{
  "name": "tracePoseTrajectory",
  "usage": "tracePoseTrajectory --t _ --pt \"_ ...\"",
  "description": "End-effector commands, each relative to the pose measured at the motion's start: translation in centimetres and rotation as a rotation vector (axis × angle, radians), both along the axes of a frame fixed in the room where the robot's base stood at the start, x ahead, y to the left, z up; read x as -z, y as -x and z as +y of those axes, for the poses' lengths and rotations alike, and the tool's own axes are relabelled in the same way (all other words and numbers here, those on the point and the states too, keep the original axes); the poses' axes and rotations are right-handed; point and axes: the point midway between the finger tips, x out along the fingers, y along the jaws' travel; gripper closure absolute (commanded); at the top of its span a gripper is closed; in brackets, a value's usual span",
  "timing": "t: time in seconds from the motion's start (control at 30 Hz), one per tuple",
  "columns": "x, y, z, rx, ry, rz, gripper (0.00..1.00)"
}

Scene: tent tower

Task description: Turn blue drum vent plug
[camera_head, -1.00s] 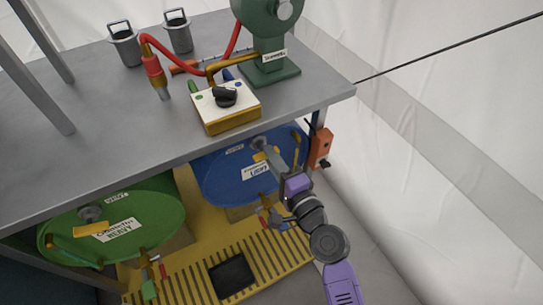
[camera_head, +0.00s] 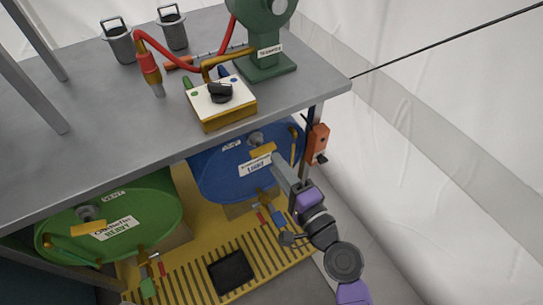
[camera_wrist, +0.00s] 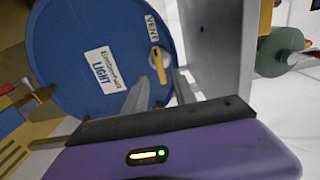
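The blue drum (camera_head: 215,172) lies on its side under the table, its round end facing out, with a "LIGHT" label and a vent label. Its vent plug (camera_head: 262,150) is a grey boss with a yellow handle, near the top of that end. In the wrist view the plug's yellow handle (camera_wrist: 158,66) lies just beyond the fingertips. My gripper (camera_head: 276,158) is just below and right of the plug. In the wrist view my gripper (camera_wrist: 160,78) has its two fingers apart with nothing between them. The fingers appear clear of the handle.
A green drum (camera_head: 160,200) with a similar yellow-handled plug lies to the left on the yellow slatted pallet (camera_head: 205,270). The grey tabletop (camera_head: 110,140) overhangs both drums. An orange box (camera_head: 318,143) hangs on the table's right leg. White tent wall is at right.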

Motion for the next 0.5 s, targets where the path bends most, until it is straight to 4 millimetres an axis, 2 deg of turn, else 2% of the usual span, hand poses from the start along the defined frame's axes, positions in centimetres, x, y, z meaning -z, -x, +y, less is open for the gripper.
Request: tracePoseTrajectory --t 0.2,0.5 --pt "0.0 2.0 -1.3 0.000 -0.001 0.001 0.67" --pt "0.0 2.2 -1.5 0.000 0.000 0.000 0.67"
